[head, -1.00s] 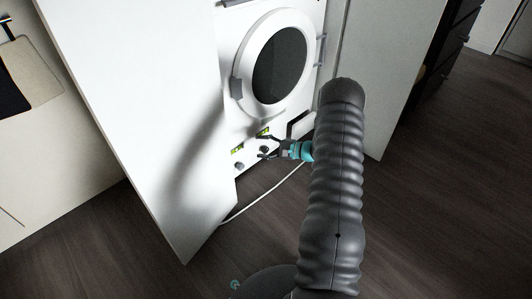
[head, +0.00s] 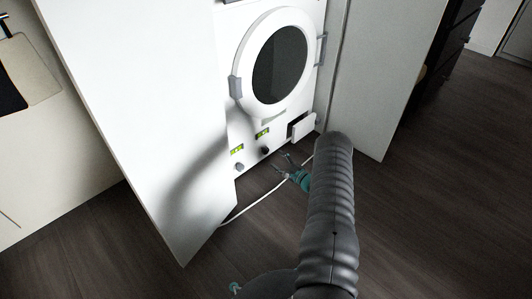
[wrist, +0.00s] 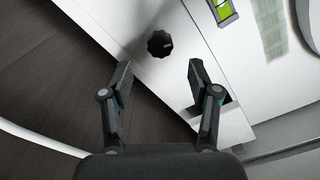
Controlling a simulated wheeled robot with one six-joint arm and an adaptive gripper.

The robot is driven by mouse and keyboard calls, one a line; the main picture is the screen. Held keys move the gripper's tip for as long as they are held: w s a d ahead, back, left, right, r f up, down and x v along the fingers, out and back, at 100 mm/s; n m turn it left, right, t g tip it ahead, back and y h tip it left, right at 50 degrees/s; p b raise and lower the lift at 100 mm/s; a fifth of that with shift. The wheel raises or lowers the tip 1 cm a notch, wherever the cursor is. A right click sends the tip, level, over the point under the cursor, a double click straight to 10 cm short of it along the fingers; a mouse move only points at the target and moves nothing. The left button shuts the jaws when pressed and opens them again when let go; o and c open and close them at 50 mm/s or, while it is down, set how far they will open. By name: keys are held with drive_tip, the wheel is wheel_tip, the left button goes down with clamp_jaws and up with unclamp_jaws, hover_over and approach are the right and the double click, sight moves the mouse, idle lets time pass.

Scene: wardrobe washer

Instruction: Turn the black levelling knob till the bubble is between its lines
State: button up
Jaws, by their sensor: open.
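The black levelling knob (head: 265,150) sits low on the front of the white washer (head: 222,62). A green level vial (head: 262,133) is above the knob; in the wrist view this vial (wrist: 222,9) is cut by the top edge. I cannot tell where its bubble lies.
A second green vial (head: 237,149) and a grey knob (head: 239,166) are to the left. A small white flap (head: 302,126) sticks out at right. White panels (head: 150,120) flank the washer. A white cable (head: 262,194) lies on the dark floor.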

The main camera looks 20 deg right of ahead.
sight(267, 152)
drive_tip(key=b+x, duration=0.1)
drive_tip(key=x, duration=0.7)
drive_tip(key=shift+w, duration=0.1)
clamp_jaws()
